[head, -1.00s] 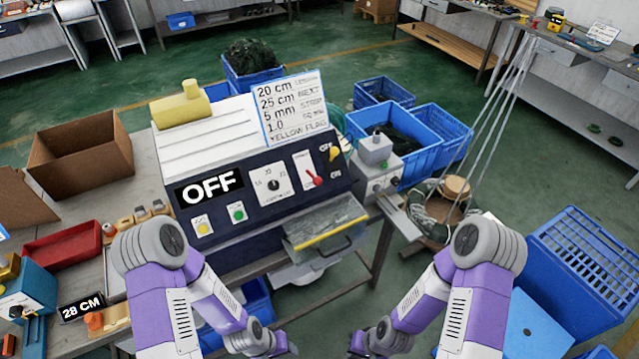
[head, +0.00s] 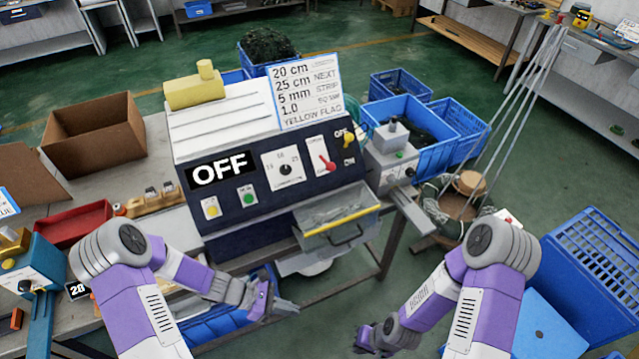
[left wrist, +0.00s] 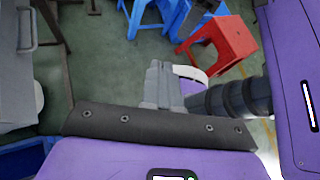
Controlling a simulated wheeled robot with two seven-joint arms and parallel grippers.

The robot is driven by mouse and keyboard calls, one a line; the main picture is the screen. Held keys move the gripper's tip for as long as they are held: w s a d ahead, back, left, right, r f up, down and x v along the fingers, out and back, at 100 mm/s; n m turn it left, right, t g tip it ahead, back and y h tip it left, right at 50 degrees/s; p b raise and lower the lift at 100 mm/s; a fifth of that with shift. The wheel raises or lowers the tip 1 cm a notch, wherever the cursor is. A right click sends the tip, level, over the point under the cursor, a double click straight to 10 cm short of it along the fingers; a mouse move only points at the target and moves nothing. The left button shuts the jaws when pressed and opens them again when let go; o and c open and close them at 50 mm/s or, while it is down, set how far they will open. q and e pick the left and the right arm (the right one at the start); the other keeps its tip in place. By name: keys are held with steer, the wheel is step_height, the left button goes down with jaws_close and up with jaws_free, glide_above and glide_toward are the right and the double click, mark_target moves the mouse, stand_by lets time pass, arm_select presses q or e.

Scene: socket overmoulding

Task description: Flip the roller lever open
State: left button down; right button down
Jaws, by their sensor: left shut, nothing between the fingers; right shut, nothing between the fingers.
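The machine (head: 290,205) stands on the bench, with OFF on its display (head: 219,171). A red lever (head: 326,163) on a white plate points up and left from its lower right end; its small labels are too blurred to read surely. A yellow switch lever (head: 347,138) sits to its right, between OFF and ON. I cannot tell which is the roller lever. My left gripper (head: 264,300) is shut and empty, below and in front of the panel, apart from it. Its fingers also show in the left wrist view (left wrist: 158,85). My right gripper (head: 360,338) is shut and empty, low near the bottom edge.
A clear drawer with a yellow edge (head: 340,222) juts out below the levers. A grey box (head: 390,150) adjoins the machine's right side. Blue crates (head: 425,125) stand behind it. A red tray (head: 72,224) lies on the bench at left. The left wrist view shows a red stool (left wrist: 225,38).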

arm_select(q)
steer(key=w+a+r+n+t+h+b, duration=0.1)
steer(key=w+a+r+n+t+h, duration=0.4)
steer(key=w+a+r+n+t, duration=0.5)
steer(key=w+a+r+t, duration=0.1)
steer(key=w+r, duration=0.3)
steer(key=shift+w+r+n+t+b, duration=0.15)
steer(key=shift+w+n+t+b, duration=0.05)
steer(key=shift+n+t+b, duration=0.15)
steer(key=shift+d, duration=0.1)
steer(key=b, duration=0.2)
glide_toward(327, 163)
steer(key=d+f, duration=0.1)
steer(key=s+d+f, duration=0.1)
steer(key=d, duration=0.1)
steer(key=d+f, duration=0.1)
steer(key=d, duration=0.1)
steer(key=shift+s+f, duration=0.2)
steer(key=shift+s, duration=0.2)
steer(key=shift+w+d+r, duration=0.3)
steer(key=shift+w+r, duration=0.2)
steer(key=shift+r, duration=0.1)
steer(key=shift+w+d+r, duration=0.25)
steer(key=shift+w+r, duration=0.3)
steer(key=shift+r, duration=0.05)
steer(key=shift+w+d+r, duration=0.1)
steer(key=shift+w+r, duration=0.2)
steer(key=shift+r, duration=0.05)
